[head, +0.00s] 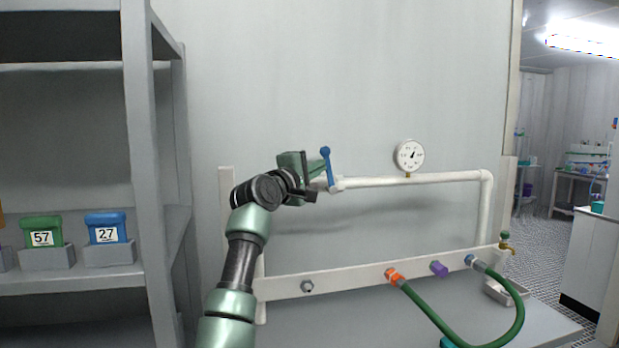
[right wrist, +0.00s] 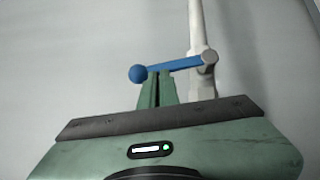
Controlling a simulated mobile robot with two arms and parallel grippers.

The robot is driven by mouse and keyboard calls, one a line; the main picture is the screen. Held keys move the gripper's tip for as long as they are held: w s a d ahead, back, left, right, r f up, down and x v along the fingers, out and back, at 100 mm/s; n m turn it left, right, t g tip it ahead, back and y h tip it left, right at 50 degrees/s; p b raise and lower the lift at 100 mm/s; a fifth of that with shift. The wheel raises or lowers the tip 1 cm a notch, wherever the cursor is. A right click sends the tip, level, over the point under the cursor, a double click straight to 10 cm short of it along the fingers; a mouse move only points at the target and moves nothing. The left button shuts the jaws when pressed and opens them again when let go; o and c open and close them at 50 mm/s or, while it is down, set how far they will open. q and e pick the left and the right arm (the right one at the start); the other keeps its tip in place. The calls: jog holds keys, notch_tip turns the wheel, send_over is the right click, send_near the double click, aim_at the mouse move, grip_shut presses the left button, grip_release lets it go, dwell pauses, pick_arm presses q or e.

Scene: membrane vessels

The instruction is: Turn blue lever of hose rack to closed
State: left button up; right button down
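The blue lever (head: 326,166) sits on a valve at the left end of the white pipe (head: 430,180) of the hose rack. In the head view it stands nearly upright, with its ball end at the top. My right gripper (head: 318,168) is just left of the lever. In the right wrist view the two green fingers (right wrist: 157,88) are close together, with only a thin dark line between them. The blue lever (right wrist: 180,64) crosses just beyond their tips, its ball to the left. Whether they touch cannot be told. My left gripper is not in view.
A white gauge (head: 409,155) stands on the pipe. Below, a white rail (head: 340,283) carries a green hose (head: 440,325), a purple fitting (head: 439,268) and a brass tap (head: 507,247). A grey shelf (head: 140,150) with numbered bins stands at left. The wall above is clear.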

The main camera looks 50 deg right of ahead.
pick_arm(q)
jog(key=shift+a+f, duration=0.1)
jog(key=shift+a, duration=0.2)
pick_arm(e)
jog(key=shift+s+d+r+m+g+y, duration=0.2)
jog(key=shift+s+d+m+g+y, duration=0.1)
jog(key=shift+d+m+y, duration=0.25)
jog(key=shift+w, duration=0.1)
jog(key=shift+a, duration=0.1)
pick_arm(q)
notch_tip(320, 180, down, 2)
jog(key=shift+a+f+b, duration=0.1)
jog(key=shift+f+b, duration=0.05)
jog(key=shift+b, duration=1.05)
pick_arm(e)
jog(key=v, duration=0.7)
jog(key=shift+a, duration=0.3)
